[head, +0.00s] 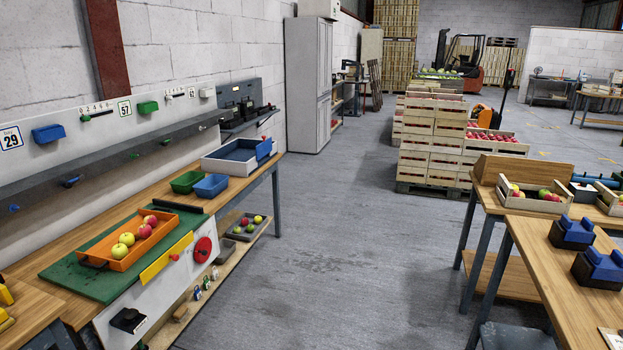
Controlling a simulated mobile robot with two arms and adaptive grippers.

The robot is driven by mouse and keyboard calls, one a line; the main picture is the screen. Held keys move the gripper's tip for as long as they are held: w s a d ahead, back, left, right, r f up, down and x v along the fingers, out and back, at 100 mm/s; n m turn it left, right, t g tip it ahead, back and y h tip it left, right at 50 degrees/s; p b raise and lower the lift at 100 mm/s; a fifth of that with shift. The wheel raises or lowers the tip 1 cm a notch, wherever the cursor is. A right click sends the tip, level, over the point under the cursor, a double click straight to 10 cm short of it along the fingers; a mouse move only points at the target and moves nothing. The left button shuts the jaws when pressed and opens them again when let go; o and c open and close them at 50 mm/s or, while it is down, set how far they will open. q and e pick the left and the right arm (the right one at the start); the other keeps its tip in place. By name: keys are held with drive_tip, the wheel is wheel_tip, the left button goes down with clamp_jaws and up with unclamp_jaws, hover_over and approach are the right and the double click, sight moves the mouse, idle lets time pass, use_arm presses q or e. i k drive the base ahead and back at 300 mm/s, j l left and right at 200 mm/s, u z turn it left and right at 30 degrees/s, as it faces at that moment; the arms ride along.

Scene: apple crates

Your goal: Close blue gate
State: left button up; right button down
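No part is plainly a blue gate, and I cannot tell which blue part it is. A blue box-like piece (48,133) sits on the white wall panel at the left, by a label reading 29. Small blue pieces (70,182) show on the grey strip below it. A blue upright plate (264,148) stands at the right end of a white-rimmed blue tray (238,157) on the long bench; whether it is open or shut is too small to tell. Neither of my grippers is in view.
The bench (150,205) also holds an orange tray (128,262) of apples on a green mat, and green and blue bins. Right-hand tables carry apple crates and blue-black blocks (572,232). The concrete aisle (330,230) between is clear. Stacked crates (435,140) stand farther back.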

sight(265, 148)
drive_tip(key=i, duration=2.4)
drive_tip(key=i+l+u, duration=0.1)
drive_tip(key=i, duration=1.05)
